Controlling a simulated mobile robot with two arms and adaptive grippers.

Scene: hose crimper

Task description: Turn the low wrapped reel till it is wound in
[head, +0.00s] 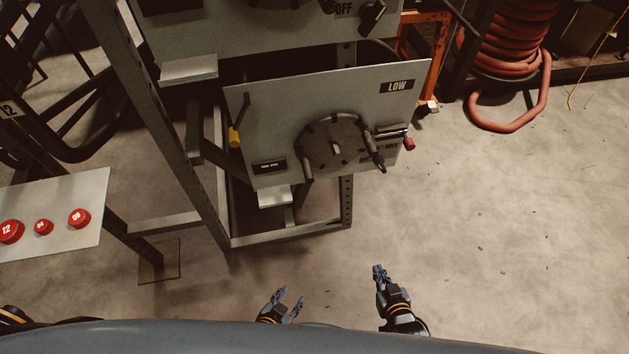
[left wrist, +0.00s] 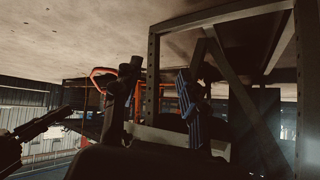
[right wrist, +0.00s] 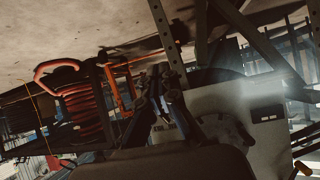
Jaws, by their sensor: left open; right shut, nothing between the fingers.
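The low reel shows as a dark round disc (head: 333,147) on the front of a grey panel (head: 270,110) with a LOW label (head: 397,86). Short pegs stand around its rim. Whether anything is wrapped on the reel is too small to tell. My left gripper (head: 288,297) is open and empty, well below the panel in the head view. My right gripper (head: 380,273) is shut and empty, to its right, also apart from the panel. The disc shows dimly in the right wrist view (right wrist: 226,130).
A yellow-ended lever (head: 235,136) and a small dark display (head: 269,166) are on the panel. A metal frame (head: 285,236) carries it. A plate with red buttons (head: 75,200) stands left. A red hose coil (head: 510,45) is at the back right. The floor at right is clear.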

